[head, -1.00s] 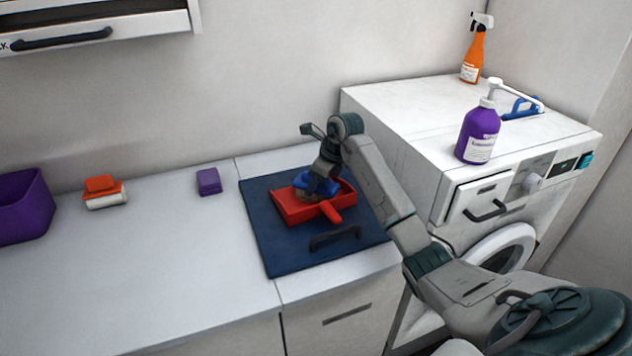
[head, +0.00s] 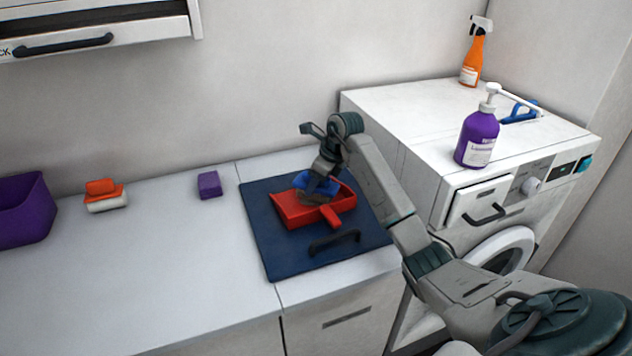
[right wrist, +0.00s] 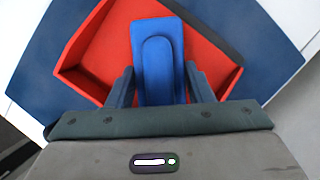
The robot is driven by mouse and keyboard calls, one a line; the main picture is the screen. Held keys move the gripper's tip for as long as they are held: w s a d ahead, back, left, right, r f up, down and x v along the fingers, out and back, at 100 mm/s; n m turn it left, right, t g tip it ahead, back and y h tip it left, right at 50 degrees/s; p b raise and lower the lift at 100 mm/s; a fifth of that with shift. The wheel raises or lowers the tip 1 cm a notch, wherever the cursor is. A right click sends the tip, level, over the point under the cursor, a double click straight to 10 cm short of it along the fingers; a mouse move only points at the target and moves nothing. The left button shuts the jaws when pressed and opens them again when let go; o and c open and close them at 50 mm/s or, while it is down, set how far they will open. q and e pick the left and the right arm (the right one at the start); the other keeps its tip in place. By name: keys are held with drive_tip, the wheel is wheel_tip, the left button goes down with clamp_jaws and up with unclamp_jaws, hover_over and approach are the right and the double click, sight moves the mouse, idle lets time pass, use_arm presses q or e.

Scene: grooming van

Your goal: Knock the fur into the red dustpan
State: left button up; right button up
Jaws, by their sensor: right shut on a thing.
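The red dustpan (head: 292,213) lies on a dark blue mat on the counter, its short handle toward the front. My right gripper (head: 323,177) is over the pan, pointing down, shut on a blue brush (head: 327,187). In the right wrist view, the blue brush (right wrist: 158,65) sits between the fingers of my right gripper (right wrist: 160,88), with the red dustpan (right wrist: 88,60) below. A grey-brown patch that looks like fur (head: 313,199) shows at the underside of the brush, over the pan; whether it touches the pan floor is unclear. My left gripper is not in view.
The blue mat (head: 268,240) carries a dark handle (head: 335,241) near its front. A purple block (head: 209,185), an orange-and-white item (head: 105,196) and a purple bin (head: 22,210) stand left. A white washer with a purple pump bottle (head: 477,138) stands right. The counter's middle is clear.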

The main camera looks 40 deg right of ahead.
drive_tip(key=shift+f+b, duration=0.55)
drive_tip(key=shift+f, duration=0.15)
idle(1.5)
drive_tip(key=shift+r+p, duration=1.8)
drive_tip(key=shift+r, duration=1.25)
